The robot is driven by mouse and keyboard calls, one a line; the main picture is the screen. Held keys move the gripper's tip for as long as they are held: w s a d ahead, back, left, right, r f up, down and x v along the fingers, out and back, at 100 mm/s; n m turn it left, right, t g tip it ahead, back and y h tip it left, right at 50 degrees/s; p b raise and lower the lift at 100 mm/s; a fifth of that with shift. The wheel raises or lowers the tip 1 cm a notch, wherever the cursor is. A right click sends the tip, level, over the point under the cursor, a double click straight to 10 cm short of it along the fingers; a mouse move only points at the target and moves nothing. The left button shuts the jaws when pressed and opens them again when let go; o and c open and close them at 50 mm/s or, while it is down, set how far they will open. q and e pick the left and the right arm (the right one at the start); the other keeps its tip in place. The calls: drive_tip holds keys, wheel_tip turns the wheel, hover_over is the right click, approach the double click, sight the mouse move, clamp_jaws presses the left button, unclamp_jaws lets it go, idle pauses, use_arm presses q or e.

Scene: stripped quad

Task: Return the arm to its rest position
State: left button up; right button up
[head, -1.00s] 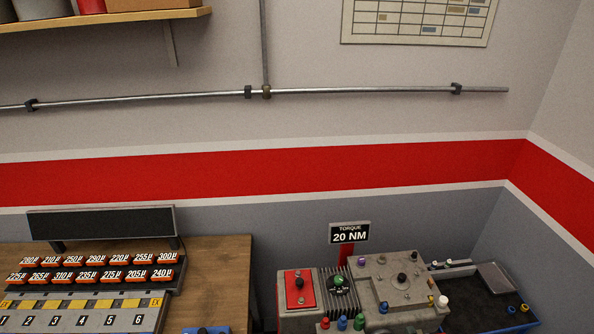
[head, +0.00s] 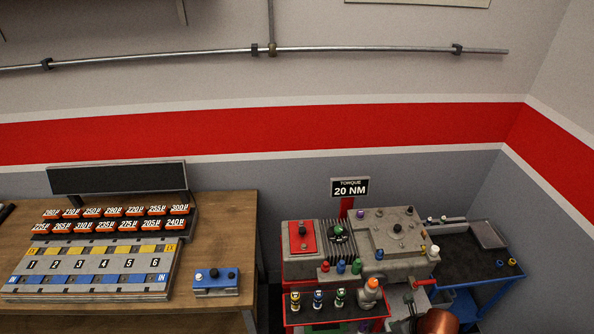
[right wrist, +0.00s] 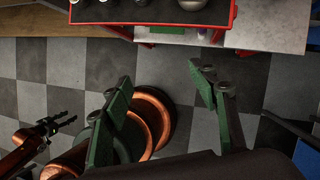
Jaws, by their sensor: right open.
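My right gripper (right wrist: 163,100) shows in the right wrist view with its two green-padded fingers wide apart. Nothing is between them but checkered floor and, behind, my own copper-coloured base or arm parts. A second dark gripper on a copper arm, which looks like my left gripper (right wrist: 66,122), shows at the left edge of that view. It is small and dark, so its jaw state is unclear.
A wooden bench (head: 222,225) with a numbered rack (head: 95,265) is left. A grey engine-like block (head: 395,232) and a dark tray table (head: 460,255) are right.

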drive_tip(key=s+a+m+t, duration=0.1)
drive_tip(key=a+m, duration=0.3)
drive_tip(key=m, duration=0.5)
drive_tip(key=s+d+f+m+h, duration=0.1)
drive_tip(key=s+d+m, duration=0.35)
drive_tip(key=m, duration=0.55)
drive_tip(key=s+d+f+m+g+h, duration=0.1)
drive_tip(key=s+d+f+m+h, duration=0.15)
drive_tip(key=s+m, duration=0.6)
drive_tip(key=s+d+f+m+h, duration=0.15)
drive_tip(key=d+m, duration=0.35)
drive_tip(key=m, duration=0.8)
wheel_tip(320, 180, down, 36)
drive_tip(key=s+a+g+y+b, duration=0.1)
drive_tip(key=s+a+b, duration=0.1)
drive_tip(key=b, duration=0.5)
use_arm(q)
wheel_tip(320, 180, down, 13)
drive_tip(key=s+b, duration=0.2)
drive_tip(key=b, duration=0.3)
drive_tip(key=shift+r, duration=0.2)
use_arm(e)
drive_tip(key=s+f+n+g, duration=0.1)
drive_tip(key=s+f, duration=1.8)
drive_tip(key=f, duration=0.4)
drive_tip(key=shift+g+y, duration=0.3)
drive_tip(key=shift+g, duration=0.1)
